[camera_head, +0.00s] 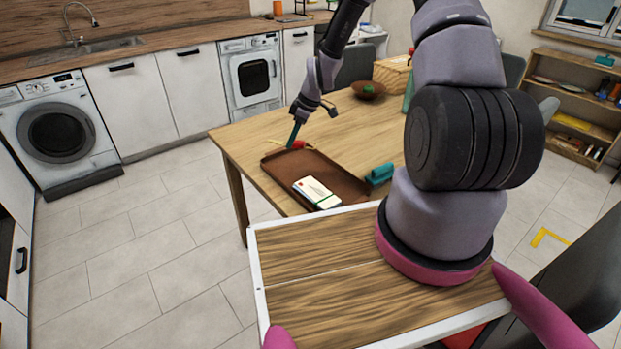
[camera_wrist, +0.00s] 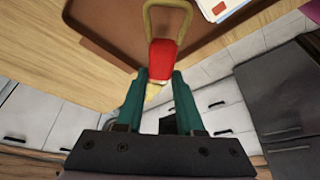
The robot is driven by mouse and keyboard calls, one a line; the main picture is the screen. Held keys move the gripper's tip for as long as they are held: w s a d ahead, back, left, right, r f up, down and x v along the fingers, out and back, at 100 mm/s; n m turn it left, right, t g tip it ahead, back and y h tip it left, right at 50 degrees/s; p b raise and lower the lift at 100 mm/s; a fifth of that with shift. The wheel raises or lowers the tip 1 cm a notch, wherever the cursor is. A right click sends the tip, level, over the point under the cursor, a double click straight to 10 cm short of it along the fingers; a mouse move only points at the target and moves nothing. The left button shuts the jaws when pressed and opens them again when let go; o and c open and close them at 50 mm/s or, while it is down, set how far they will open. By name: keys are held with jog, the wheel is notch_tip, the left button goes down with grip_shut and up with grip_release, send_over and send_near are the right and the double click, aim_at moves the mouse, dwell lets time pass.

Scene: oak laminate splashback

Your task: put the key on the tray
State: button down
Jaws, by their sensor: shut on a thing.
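The key (camera_head: 298,145) has a red body and a tan loop. It shows larger in the wrist view (camera_wrist: 164,52), with its pale end between the teal fingertips. My gripper (camera_head: 293,137) is shut on that end, and its fingers also show in the wrist view (camera_wrist: 157,85). The brown tray (camera_head: 285,172) lies on the wooden table. The key is at the tray's far edge in the head view and overlaps the tray in the wrist view. I cannot tell whether it touches the tray.
A white card-like stack (camera_head: 316,192) lies on the tray's near part. A teal object (camera_head: 380,174) stands right of the tray. A bowl (camera_head: 367,89), a wooden box (camera_head: 393,74) and a green bottle (camera_head: 408,93) stand farther back. The tray's middle is bare.

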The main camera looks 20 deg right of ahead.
send_over(289, 172)
jog(key=d, duration=0.1)
jog(key=shift+n, duration=0.4)
jog(key=f, duration=0.5)
jog(key=shift+s+d+f, duration=0.1)
jog(key=shift+s+f, duration=0.15)
jog(key=shift+s, duration=0.05)
jog(key=shift+f, duration=2.35)
jog(key=shift+f, duration=0.1)
jog(key=c, duration=0.5)
grip_release()
jog(key=shift+c, duration=0.2)
